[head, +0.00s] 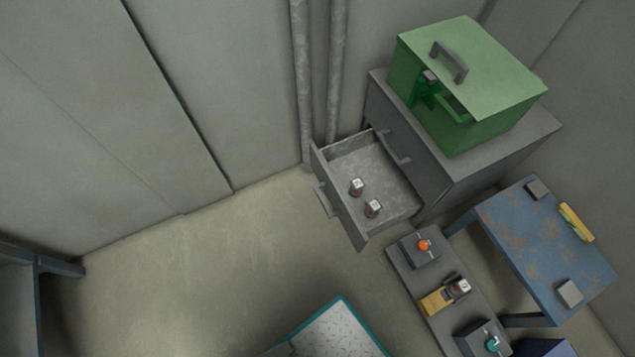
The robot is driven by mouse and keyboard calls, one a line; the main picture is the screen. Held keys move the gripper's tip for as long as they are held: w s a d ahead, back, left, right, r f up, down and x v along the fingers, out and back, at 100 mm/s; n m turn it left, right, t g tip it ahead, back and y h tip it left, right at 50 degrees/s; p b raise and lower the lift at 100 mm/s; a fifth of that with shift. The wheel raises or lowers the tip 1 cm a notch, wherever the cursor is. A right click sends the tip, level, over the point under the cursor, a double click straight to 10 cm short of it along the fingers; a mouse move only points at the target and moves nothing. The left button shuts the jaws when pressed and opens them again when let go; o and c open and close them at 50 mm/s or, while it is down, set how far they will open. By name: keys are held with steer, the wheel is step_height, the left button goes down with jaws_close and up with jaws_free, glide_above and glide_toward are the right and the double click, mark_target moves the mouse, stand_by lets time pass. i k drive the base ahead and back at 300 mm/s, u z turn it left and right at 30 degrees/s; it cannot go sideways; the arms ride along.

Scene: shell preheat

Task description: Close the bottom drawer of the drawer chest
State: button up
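The grey drawer chest (505,140) stands against the wall at the upper right in the head view. Its bottom drawer (388,172) is pulled well out toward the lower left, below a closed drawer front with its own handle (394,148). The open drawer's handle (323,199) is on its outer front panel. Two small dark items with white labelled tops lie inside, one (357,187) near the middle and one (374,208) nearer the front corner. My gripper is not in view.
A green box (475,65) sits on the chest. A low grey bench (455,266) with small devices stands just below the drawer's right corner. A worn blue table (540,240) is at the right. The floor (230,270) left of the drawer is clear.

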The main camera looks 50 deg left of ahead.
mark_target(362, 153)
steer(key=k, duration=0.6)
steer(key=z, duration=1)
steer(key=i, duration=0.8)
steer(key=u, duration=2.75)
steer(key=i, duration=0.5)
steer(key=u, duration=1.4)
steer(key=k, duration=0.25)
steer(key=z, duration=0.6)
